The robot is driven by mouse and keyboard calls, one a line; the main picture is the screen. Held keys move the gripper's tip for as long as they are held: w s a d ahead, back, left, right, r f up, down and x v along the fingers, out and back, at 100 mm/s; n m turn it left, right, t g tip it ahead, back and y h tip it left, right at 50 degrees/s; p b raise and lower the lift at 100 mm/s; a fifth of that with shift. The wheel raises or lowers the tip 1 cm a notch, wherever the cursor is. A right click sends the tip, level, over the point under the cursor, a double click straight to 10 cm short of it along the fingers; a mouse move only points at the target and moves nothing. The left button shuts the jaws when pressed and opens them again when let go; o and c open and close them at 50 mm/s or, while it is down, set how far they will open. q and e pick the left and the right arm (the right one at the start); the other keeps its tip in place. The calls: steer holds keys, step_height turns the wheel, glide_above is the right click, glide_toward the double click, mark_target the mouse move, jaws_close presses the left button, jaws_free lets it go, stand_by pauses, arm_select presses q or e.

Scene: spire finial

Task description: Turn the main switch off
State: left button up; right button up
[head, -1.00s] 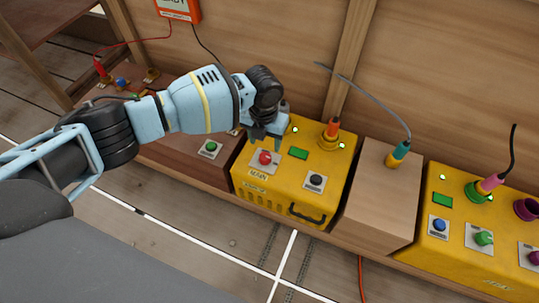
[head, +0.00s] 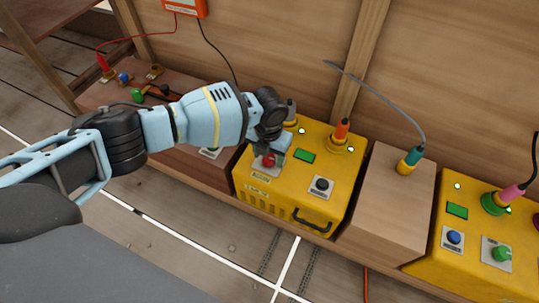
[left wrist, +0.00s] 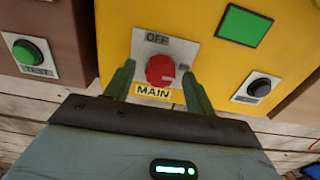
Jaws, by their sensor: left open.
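The main switch (left wrist: 160,70) is a red knob on a light plate marked OFF at the top and MAIN below, on the front of the yellow box (head: 339,183). In the head view the red knob (head: 269,161) shows just beneath my left gripper (head: 275,158). In the left wrist view my left gripper (left wrist: 158,88) is open, with one green finger on each side of the knob. I cannot tell whether the fingers touch it. My right gripper is not in view.
The yellow box also has a black button (head: 321,185), a green screen (head: 304,156), an orange plug (head: 342,130) and a handle (head: 312,222). A wooden block (head: 387,205) stands to its right, then another yellow box (head: 425,265). A brown box with a green button (left wrist: 29,51) is at left.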

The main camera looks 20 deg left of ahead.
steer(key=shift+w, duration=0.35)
arm_select(q)
steer(key=shift+c, duration=0.7)
steer(key=c, duration=0.8)
steer(key=shift+c, duration=0.2)
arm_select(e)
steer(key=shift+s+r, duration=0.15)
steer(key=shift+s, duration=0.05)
